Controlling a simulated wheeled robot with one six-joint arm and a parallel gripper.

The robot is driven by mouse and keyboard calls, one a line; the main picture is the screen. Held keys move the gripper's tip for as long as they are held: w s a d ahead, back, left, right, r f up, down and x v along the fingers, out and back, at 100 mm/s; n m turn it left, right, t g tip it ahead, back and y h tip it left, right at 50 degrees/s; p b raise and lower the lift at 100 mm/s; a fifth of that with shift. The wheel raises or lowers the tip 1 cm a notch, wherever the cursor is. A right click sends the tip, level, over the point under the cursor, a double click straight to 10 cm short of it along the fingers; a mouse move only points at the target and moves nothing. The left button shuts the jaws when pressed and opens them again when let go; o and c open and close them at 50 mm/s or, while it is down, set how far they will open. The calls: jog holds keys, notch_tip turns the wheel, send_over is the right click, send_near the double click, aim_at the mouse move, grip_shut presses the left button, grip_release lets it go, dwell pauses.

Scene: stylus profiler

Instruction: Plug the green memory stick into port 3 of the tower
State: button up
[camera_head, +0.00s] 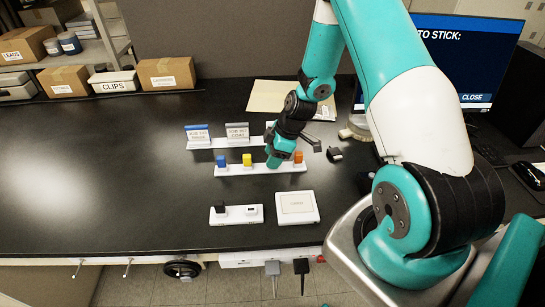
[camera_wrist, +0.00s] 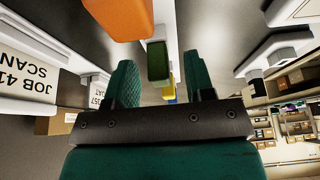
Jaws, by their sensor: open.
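The green stick (camera_wrist: 158,60) shows in the wrist view, between the tips of my open gripper (camera_wrist: 160,72), with clear space on both sides. It stands in a row with an orange stick (camera_wrist: 118,18) and a yellow stick (camera_wrist: 168,88). In the head view my gripper (camera_head: 272,160) is at the white stick rail (camera_head: 235,172), between the yellow stick (camera_head: 247,160) and the orange stick (camera_head: 298,157), and hides the green one. A black case (camera_head: 522,88), probably the tower, stands right of the monitor; no ports are readable on it.
A rail with job cards (camera_head: 198,136) stands behind the stick rail. A white hub with a black plug (camera_head: 235,215) and a white box (camera_head: 297,207) lie in front. A small black object (camera_head: 334,154) lies to the right. The left desktop is clear.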

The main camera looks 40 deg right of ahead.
grip_shut()
notch_tip(320, 180, up, 20)
jog(key=b, duration=0.4)
jog(key=c, duration=0.7)
grip_release()
grip_shut()
